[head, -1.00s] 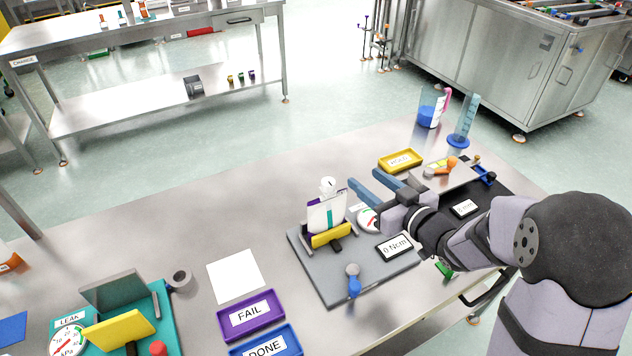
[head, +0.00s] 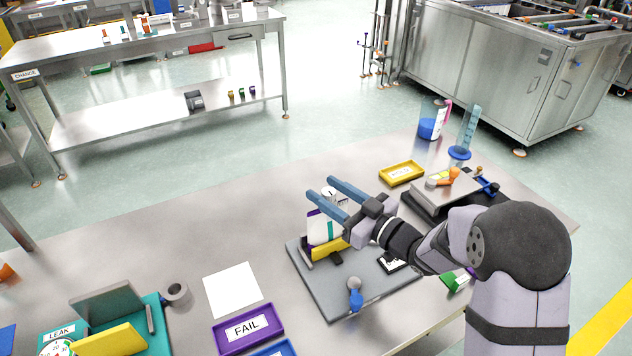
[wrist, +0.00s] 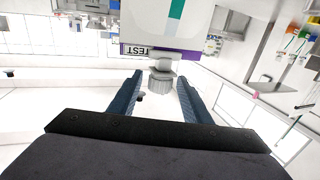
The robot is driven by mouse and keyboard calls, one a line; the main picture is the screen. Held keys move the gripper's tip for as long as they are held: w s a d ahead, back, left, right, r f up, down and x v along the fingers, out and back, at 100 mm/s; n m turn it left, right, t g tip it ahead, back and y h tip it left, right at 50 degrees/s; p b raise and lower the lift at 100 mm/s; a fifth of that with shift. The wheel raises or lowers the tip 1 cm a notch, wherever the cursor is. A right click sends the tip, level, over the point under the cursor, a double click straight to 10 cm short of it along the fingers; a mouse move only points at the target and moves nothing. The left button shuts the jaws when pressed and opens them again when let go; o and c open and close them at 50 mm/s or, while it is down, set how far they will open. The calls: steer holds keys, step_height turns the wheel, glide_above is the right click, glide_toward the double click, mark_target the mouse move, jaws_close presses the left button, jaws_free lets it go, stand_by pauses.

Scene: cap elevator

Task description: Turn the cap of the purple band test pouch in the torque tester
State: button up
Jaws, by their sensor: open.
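The test pouch (head: 318,229) stands upright in the yellow clamp (head: 330,248) of the torque tester (head: 330,293), a grey plate. Its white body has a teal stripe, and a purple band reading TEST (wrist: 140,50) in the wrist view. The ribbed cap (wrist: 160,84) appears between my two blue fingers in the wrist view, with a gap on each side. My gripper (head: 321,187) is open, reaching from the right at cap height. The fingers partly hide the cap in the head view. My arm covers the dial and part of the tester's display (head: 393,262).
A purple FAIL tray (head: 276,333), white sheet (head: 232,290) and leak tester (head: 160,318) lie left. A yellow tray (head: 402,173), beaker (head: 431,123) and cylinder (head: 466,132) stand behind right. The table's back left is clear.

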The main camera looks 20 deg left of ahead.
mark_target(323, 189)
steer(key=x, duration=0.4)
steer(key=shift+p, duration=0.4)
steer(key=c, duration=1.1)
steer(key=shift+o, duration=0.2)
steer(key=shift+f, duration=0.1)
